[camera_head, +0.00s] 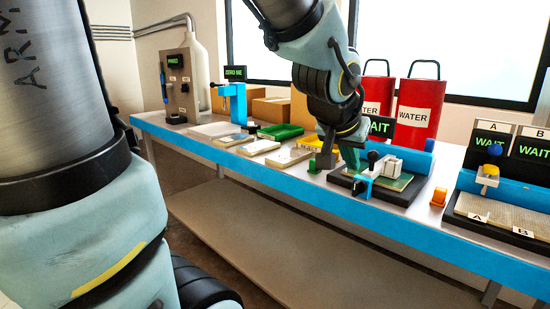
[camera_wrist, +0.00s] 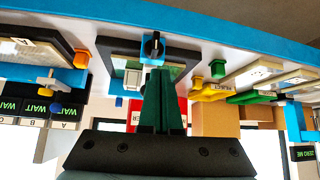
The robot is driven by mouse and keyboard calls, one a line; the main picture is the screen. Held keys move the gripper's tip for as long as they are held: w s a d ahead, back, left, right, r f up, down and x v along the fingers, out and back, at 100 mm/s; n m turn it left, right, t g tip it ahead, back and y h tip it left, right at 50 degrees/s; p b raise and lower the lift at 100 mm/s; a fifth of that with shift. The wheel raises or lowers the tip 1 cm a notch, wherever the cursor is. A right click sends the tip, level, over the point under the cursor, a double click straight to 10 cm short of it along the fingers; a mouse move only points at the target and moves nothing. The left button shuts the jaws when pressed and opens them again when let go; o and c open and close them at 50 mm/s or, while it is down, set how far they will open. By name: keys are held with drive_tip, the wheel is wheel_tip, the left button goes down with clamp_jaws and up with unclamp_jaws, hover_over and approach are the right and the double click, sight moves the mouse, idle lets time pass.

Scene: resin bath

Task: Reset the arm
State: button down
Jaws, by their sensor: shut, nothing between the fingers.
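My gripper (camera_head: 350,158) hangs down over the left part of a black station (camera_head: 402,197) on the bench. Its green fingers are together with nothing between them, and they also show in the wrist view (camera_wrist: 161,74). The station carries a green plate (camera_head: 398,183), a white block (camera_head: 386,168) and a blue block (camera_head: 362,186) with a black knob. In the wrist view the black knob (camera_wrist: 153,44) lies just past the fingertips. I cannot tell whether the fingertips touch anything. The arm above my gripper is bent and reaches down from the top of the head view.
Red WATER containers (camera_head: 419,108) and a WAIT sign (camera_head: 381,126) stand behind. A second station (camera_head: 508,216) is at right, with an orange button (camera_head: 439,197) between. Trays, including a green one (camera_head: 280,131) and a yellow one (camera_head: 308,142), lie left. The bench's blue front edge (camera_head: 260,174) is clear.

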drive_tip(key=s+a+f+n+g+y, duration=0.1)
drive_tip(key=a+f+n+g+y, duration=0.15)
drive_tip(key=a+f, duration=0.7)
drive_tip(key=a+f+n+g+y, duration=0.2)
drive_tip(key=a+f+n+g, duration=0.3)
drive_tip(key=a, duration=0.8)
wheel_tip(320, 180, up, 14)
drive_tip(key=m+t+p, duration=0.1)
drive_tip(key=t+p, duration=0.1)
drive_tip(key=p, duration=1.2)
drive_tip(key=shift+d, duration=0.35)
drive_tip(key=shift+m, duration=0.25)
